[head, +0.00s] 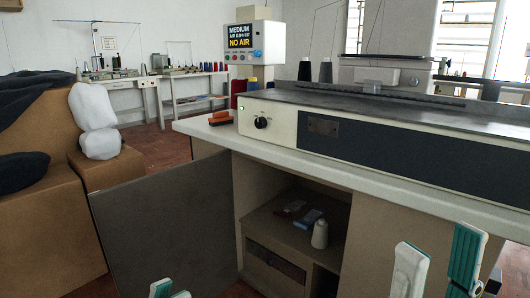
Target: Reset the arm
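My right gripper (441,250) shows at the bottom right, in front of the cabinet. Its two white and teal fingers stand upright and apart, with nothing visible between them. My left gripper (171,290) shows only as two fingertips at the bottom edge, in front of the cabinet door. The tips look close together, and the rest of it is out of the frame, so its opening is unclear.
A cabinet door (165,220) stands open at the left. Inside, a shelf holds a pale bottle (320,234) and a blue packet (307,218). A machine (385,150) sits on the white worktop (217,131). Cardboard boxes (45,235) stand at left.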

